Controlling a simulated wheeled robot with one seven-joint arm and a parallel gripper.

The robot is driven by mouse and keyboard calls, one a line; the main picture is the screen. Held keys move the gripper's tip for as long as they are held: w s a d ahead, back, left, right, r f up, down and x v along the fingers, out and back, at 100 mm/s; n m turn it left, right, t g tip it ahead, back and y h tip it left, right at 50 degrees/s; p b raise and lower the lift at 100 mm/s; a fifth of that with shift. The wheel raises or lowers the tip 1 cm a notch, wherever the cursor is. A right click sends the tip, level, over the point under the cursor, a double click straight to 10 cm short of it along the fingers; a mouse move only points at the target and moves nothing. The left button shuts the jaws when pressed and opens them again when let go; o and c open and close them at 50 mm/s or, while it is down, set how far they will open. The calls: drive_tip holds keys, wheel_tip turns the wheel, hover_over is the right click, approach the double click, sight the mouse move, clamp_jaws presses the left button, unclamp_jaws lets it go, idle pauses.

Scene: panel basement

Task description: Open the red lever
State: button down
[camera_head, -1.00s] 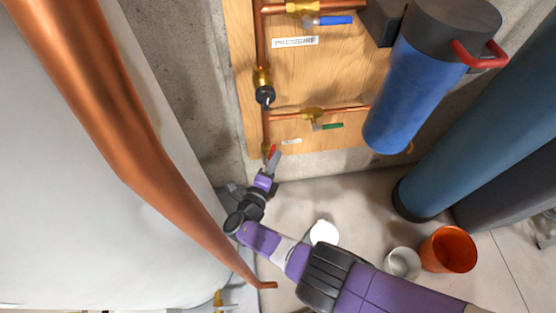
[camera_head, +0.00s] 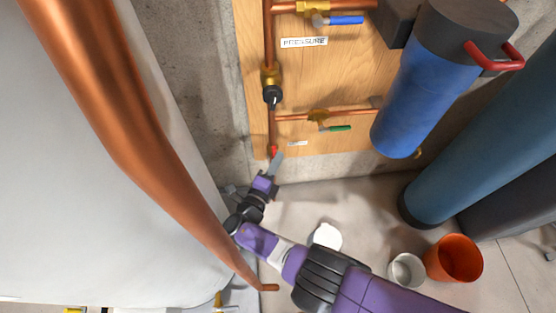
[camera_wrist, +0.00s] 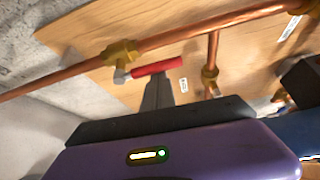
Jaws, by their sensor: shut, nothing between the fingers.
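The red lever (camera_wrist: 158,67) sits on a brass valve (camera_wrist: 121,52) on a copper pipe in the wrist view. It points right and lies roughly along the pipe, with its right end slightly higher. My gripper (camera_wrist: 157,82) is shut and empty, its dark fingers just below the lever, the tips overlapping its lower edge in the picture. I cannot tell whether they touch. In the head view my gripper (camera_head: 277,160) is at the bottom of the wooden board, and only a small red bit of the lever (camera_head: 273,151) shows beside the fingertips.
The wooden board (camera_head: 340,75) also carries a blue lever (camera_head: 346,20) and a green lever (camera_head: 340,128). A thick copper pipe (camera_head: 125,130) runs along the left. A blue filter housing (camera_head: 410,100) hangs at the right. An orange bucket (camera_head: 454,258) stands on the floor.

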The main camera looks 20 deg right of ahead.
drive_tip(key=shift+a+r, duration=0.1)
drive_tip(key=shift+r, duration=0.05)
idle(0.4)
wheel_tip(320, 180, up, 20)
drive_tip(key=p, duration=1.6)
drive_tip(key=shift+s, duration=0.1)
